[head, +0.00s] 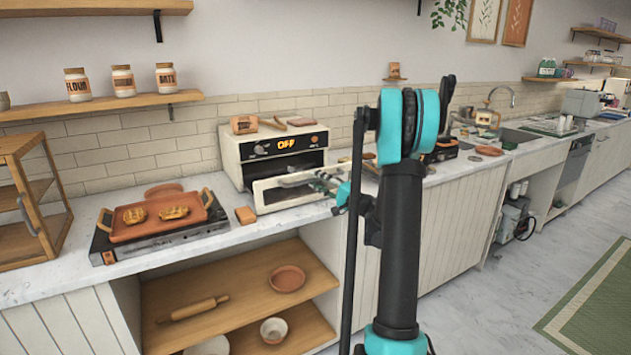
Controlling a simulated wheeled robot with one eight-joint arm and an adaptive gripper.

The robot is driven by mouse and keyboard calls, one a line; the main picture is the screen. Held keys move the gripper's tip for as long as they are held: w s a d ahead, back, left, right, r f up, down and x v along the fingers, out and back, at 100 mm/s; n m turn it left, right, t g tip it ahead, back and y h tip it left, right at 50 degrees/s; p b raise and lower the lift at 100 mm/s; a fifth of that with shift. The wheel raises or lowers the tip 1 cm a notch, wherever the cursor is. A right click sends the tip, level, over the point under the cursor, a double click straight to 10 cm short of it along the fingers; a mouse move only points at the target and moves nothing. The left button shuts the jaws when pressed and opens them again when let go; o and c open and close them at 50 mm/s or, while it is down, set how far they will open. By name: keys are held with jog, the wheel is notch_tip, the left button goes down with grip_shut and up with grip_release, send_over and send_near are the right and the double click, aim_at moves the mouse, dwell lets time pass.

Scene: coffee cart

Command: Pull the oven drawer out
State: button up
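The oven (236,152) is a cream box on the counter, with a dark control panel and an orange "OFF" display. Its drawer front (262,198), a cream frame around a window, stands forward of the body at the lower front. A dark gap shows above it. A pale handle runs across the drawer front. My gripper (332,183) is at the right end of the drawer front, close to the handle.
A hot plate (160,244) with a terracotta tray (128,233) of bread stands left of the oven. Small items rest on the oven top. Open shelves (240,290) hold a rolling pin and bowls below.

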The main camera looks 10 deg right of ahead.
jog(key=v, duration=1.1)
jog(key=s+a+f+n+g+h, duration=0.45)
jog(key=s+a+f+g, duration=0.4)
jog(key=s+a, duration=0.45)
jog(key=s+d+f+n+g+h, duration=0.1)
jog(key=s+f+h, duration=0.3)
jog(key=s, duration=0.4)
jog(key=s+d+f+n+g+h, duration=0.1)
jog(key=s+d+f+n+h, duration=0.2)
jog(key=s, duration=0.6)
jog(key=shift+s+d+f+h, duration=0.2)
jog(key=shift+s+f+h, duration=0.15)
jog(key=shift+f+h, duration=0.45)
jog(key=shift+n, duration=0.25)
